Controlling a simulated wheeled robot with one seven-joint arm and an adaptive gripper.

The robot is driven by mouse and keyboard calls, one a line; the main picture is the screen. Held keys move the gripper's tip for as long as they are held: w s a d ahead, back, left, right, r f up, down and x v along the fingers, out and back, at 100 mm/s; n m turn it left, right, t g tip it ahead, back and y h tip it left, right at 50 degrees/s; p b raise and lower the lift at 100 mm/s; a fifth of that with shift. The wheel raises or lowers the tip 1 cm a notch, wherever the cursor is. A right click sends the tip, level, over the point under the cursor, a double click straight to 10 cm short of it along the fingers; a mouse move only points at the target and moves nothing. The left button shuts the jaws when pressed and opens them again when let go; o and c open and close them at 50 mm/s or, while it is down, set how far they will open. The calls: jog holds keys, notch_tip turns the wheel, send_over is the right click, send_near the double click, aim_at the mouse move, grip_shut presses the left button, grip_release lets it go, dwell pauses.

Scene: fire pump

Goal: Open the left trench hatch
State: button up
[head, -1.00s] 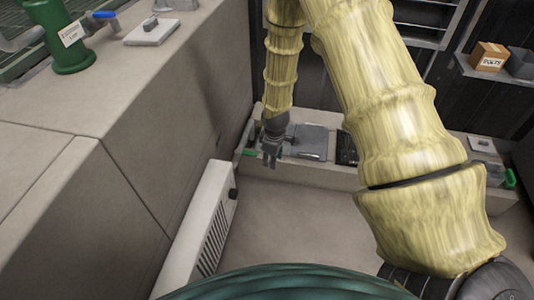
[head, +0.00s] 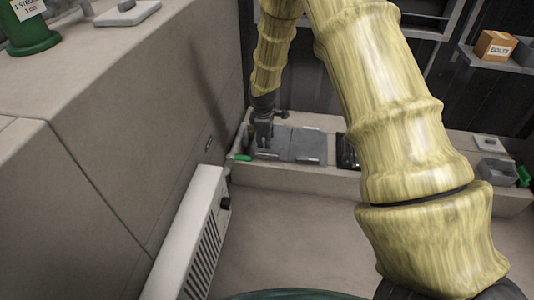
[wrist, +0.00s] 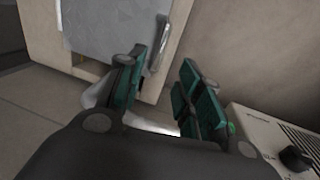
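The left trench hatch (head: 298,147) is a flat grey plate on the low beige ledge at the back, left of a dark panel. It lies flat and looks shut. In the wrist view the grey plate (wrist: 105,25) shows at the top, with a pale bar handle (wrist: 161,32) along its right edge. My gripper (head: 264,146) is over the left part of the plate in the head view. In the wrist view its two green-padded fingers (wrist: 163,85) are apart with nothing held between them. The handle lies beyond the fingertips; contact cannot be seen.
A white louvred heater (head: 195,240) stands along the left wall below the ledge, with a dark knob; it also shows in the wrist view (wrist: 275,135). A green handle (head: 240,157) sits at the ledge's left end.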

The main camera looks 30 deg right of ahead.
aim_at(267, 154)
jog(key=f+b, duration=0.1)
jog(key=f, duration=0.2)
jog(key=f+b, duration=0.2)
jog(key=f, duration=0.1)
jog(key=w+d+f+b, duration=0.1)
jog(key=f, duration=0.2)
jog(key=shift+w+d, duration=0.1)
jog(key=shift+r, duration=0.1)
grip_shut()
